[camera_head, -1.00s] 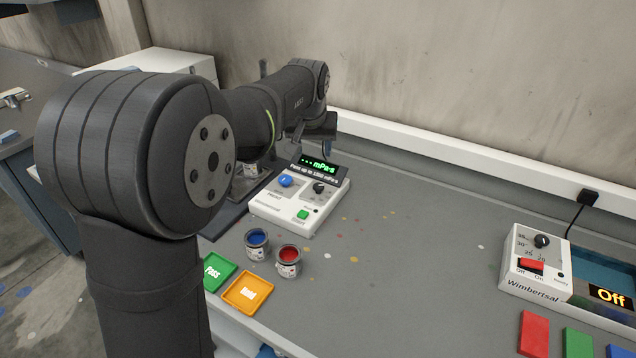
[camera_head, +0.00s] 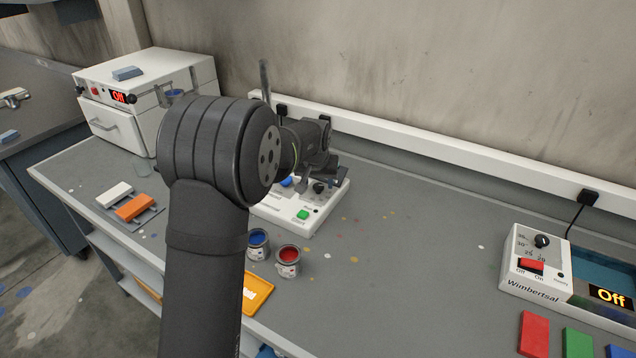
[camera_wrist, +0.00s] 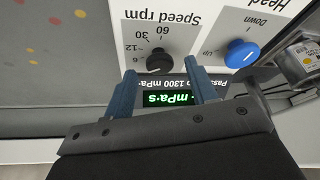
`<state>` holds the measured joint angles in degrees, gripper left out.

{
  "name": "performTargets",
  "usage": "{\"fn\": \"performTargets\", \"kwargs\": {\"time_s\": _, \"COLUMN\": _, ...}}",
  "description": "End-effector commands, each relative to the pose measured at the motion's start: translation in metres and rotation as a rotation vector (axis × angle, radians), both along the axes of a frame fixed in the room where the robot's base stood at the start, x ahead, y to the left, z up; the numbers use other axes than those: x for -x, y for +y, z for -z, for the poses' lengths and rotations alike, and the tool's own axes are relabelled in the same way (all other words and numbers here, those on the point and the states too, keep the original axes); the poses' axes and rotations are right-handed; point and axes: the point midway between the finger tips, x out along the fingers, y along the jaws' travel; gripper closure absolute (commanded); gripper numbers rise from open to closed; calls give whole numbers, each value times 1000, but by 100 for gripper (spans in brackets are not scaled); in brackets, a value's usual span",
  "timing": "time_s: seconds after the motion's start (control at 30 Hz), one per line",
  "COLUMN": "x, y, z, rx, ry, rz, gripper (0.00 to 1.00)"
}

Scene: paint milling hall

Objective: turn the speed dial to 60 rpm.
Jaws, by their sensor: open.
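The speed dial (camera_wrist: 158,62) is a small black knob on the white viscometer base (camera_head: 288,222). In the wrist view its printed scale appears upside down, with 6, 12, 30 and 60 around it. I cannot clearly tell which number its pointer marks. My gripper (camera_wrist: 163,73) is open, its two blue-grey fingers apart with the tips on either side of the dial's near edge. I cannot tell whether they touch it. The dial also shows in the head view (camera_head: 319,187), just below my gripper. The green mPa·s display (camera_wrist: 168,98) shows between the fingers.
A blue Head knob (camera_wrist: 243,53) sits beside the dial, close to one finger. A green button (camera_head: 303,214) is on the base's front. Blue (camera_head: 258,243) and red (camera_head: 288,260) paint cans stand in front. The bench to the right is largely clear up to the Wimbertsal unit (camera_head: 530,262).

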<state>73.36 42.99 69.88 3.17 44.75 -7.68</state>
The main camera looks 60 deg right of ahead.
Motion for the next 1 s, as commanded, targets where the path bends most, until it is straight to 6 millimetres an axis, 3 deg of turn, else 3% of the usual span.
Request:
{"fn": "performTargets", "kwargs": {"time_s": 0.4, "x": -2, "y": -3, "z": 9, "rx": 0, "ry": 0, "rz": 0, "gripper": 48}}
{"fn": "performTargets", "kwargs": {"time_s": 0.43, "x": -1, "y": -4, "z": 9, "rx": 0, "ry": 0, "rz": 0, "gripper": 50}}
{"fn": "performTargets", "kwargs": {"time_s": 0.67, "x": -1, "y": -3, "z": 9, "rx": 0, "ry": 0, "rz": 0, "gripper": 92}}
{"fn": "performTargets", "kwargs": {"time_s": 1.0, "x": -2, "y": -3, "z": 9, "rx": 0, "ry": 1, "rz": 45, "gripper": 92}}
